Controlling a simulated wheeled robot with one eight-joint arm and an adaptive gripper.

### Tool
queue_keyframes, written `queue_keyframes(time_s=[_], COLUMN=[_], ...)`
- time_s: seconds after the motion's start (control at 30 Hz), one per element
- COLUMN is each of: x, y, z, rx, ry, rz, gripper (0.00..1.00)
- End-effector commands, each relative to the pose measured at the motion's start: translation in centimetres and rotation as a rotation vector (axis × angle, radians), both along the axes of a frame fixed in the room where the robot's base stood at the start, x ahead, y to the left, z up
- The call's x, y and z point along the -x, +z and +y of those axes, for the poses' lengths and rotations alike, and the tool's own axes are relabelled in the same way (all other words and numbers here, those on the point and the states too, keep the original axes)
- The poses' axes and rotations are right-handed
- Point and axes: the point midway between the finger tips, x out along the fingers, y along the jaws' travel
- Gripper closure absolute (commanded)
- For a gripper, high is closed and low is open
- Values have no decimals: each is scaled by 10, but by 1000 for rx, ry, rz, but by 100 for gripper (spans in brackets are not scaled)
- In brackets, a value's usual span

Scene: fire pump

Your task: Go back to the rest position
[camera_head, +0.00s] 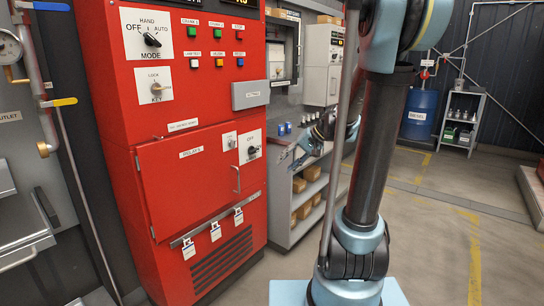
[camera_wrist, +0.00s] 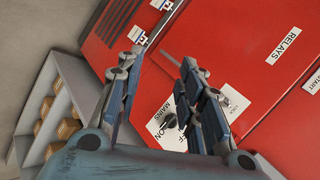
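Beyond the fingers is the red cabinet face with the mains on/off knob (camera_wrist: 170,121) and the relays door (camera_wrist: 292,95). The same mains knob shows in the head view (camera_head: 252,150). My gripper looks apart from the cabinet; the exact gap is hard to judge.
A grey shelf unit (camera_head: 283,232) with small boxes stands right of the cabinet. Pipes with a yellow valve lever (camera_head: 60,102) run at the left. A blue barrel (camera_head: 417,115) and a small shelf (camera_head: 460,122) stand at the back right. Concrete floor (camera_head: 440,200) lies open at the right.

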Motion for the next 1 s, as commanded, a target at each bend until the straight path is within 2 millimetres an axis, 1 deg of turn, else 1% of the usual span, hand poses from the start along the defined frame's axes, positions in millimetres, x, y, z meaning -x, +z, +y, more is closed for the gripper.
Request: queue_keyframes(time_s=[0.03,0.1,0.37,0.5,0.8,1.0], x=[14,30,90,121,183,220], y=[-1,-4,-19,-29,-56,-76], z=[-3,-7,-29,-42,-75,-99], rx=[28,69,225,310,490,609], ry=[3,7,21,28,44,57], rz=[1,1,3,2,-3,-8], gripper=[65,65,65,65,65,65])
